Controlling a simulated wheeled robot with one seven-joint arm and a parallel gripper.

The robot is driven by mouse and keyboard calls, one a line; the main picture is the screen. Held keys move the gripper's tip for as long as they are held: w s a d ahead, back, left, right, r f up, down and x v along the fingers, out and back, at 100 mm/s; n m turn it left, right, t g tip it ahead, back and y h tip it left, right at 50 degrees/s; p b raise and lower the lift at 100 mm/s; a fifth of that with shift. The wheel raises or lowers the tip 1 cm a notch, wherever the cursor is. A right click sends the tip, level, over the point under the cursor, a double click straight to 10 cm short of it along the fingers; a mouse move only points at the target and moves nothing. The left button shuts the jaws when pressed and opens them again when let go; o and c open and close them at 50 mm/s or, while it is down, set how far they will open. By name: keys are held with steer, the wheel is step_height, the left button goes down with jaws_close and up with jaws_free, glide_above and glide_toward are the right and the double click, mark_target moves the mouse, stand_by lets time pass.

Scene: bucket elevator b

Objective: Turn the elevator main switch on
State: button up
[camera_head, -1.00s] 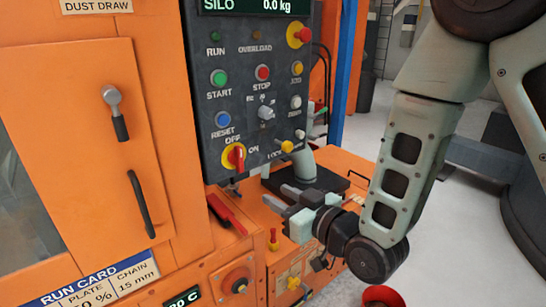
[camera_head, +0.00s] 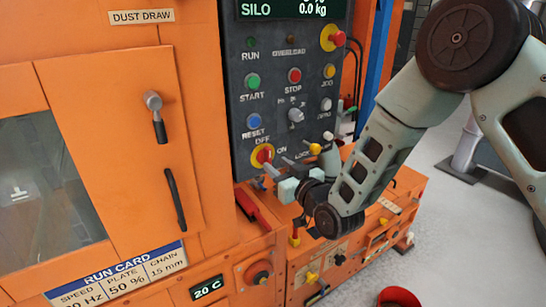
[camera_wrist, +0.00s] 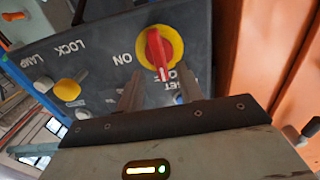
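The main switch is a red knob on a yellow disc (camera_head: 263,155) at the lower left of the dark control panel. OFF is lettered above it and ON to its right. In the wrist view, turned over, the red knob (camera_wrist: 158,50) shows a pale mark at its OFF end, with ON off to the side. My gripper (camera_head: 278,165) is just in front of the switch, at its lower right. In the wrist view its two fingers (camera_wrist: 159,88) are spread, with the knob beyond the gap. It looks empty, and I see no contact.
Close by on the panel are a yellow LOCK knob (camera_head: 315,148), a blue RESET button (camera_head: 253,121) and a grey selector (camera_head: 296,115). A red-handled lever (camera_head: 247,205) stands below left. An orange lower cabinet (camera_head: 335,255) lies beneath my gripper.

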mark_target(270, 160)
steer(key=shift+x, duration=1.6)
jaws_close()
